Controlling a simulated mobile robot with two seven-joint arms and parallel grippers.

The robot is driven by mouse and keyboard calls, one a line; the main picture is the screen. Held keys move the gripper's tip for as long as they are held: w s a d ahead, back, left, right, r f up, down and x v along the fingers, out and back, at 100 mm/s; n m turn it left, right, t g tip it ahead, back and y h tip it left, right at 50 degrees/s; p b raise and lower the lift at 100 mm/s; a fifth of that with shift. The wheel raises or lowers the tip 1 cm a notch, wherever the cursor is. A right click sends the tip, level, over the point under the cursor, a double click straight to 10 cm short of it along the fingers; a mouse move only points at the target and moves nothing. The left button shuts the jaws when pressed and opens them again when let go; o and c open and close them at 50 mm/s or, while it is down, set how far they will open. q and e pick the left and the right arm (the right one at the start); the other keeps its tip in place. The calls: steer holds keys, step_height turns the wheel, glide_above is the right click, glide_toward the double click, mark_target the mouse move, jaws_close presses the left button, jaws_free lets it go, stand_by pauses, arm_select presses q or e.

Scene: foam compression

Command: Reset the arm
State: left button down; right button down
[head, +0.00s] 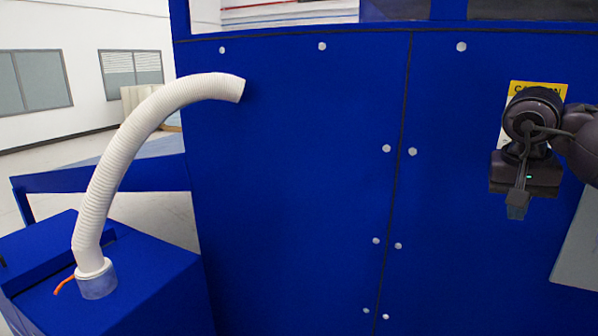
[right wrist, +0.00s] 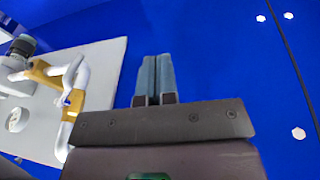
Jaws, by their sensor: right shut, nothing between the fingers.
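My right gripper (head: 517,208) hangs at the right of the head view, in front of the blue panel wall (head: 300,180), with its fingers pointing down. In the right wrist view its two grey fingers (right wrist: 154,80) lie side by side, shut, with nothing between them. The dark right arm comes in from the right edge. My left gripper is not in either view.
A white ribbed hose (head: 135,135) rises from a blue box (head: 150,285) at the left. A yellow caution sign (head: 540,90) is partly hidden behind my right arm. A pale board with white pipes (right wrist: 105,65) shows left in the right wrist view.

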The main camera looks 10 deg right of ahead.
steer(key=w+a+r+m+t+y, duration=0.2)
steer(key=w+a+m+t+y, duration=0.1)
steer(key=a+m+y, duration=0.75)
steer(key=w+a+r+m+t+y, duration=0.25)
steer(key=a+m+y, duration=0.5)
steer(key=a, duration=0.55)
steer(key=s+d+f+n+t+h, duration=0.1)
steer(key=d+f+n+t+h, duration=0.25)
steer(key=f+n, duration=0.75)
steer(key=d+f+n+t+h, duration=0.2)
steer(key=f+n+t+h, duration=0.15)
steer(key=f+n, duration=0.7)
steer(key=s+d+f+n+t+h, duration=0.1)
steer(key=d+f+n+t+h, duration=0.2)
steer(key=f+n, duration=0.8)
steer(key=s+f+m+g+h, duration=0.2)
steer(key=s+f+m, duration=0.1)
steer(key=s+f, duration=0.6)
steer(key=s+f+m+g+h, duration=0.3)
steer(key=s+f, duration=0.6)
steer(key=s, duration=0.6)
steer(key=shift+s+f+h, duration=0.2)
steer(key=shift+f+h, duration=0.05)
steer(key=shift+h, duration=0.05)
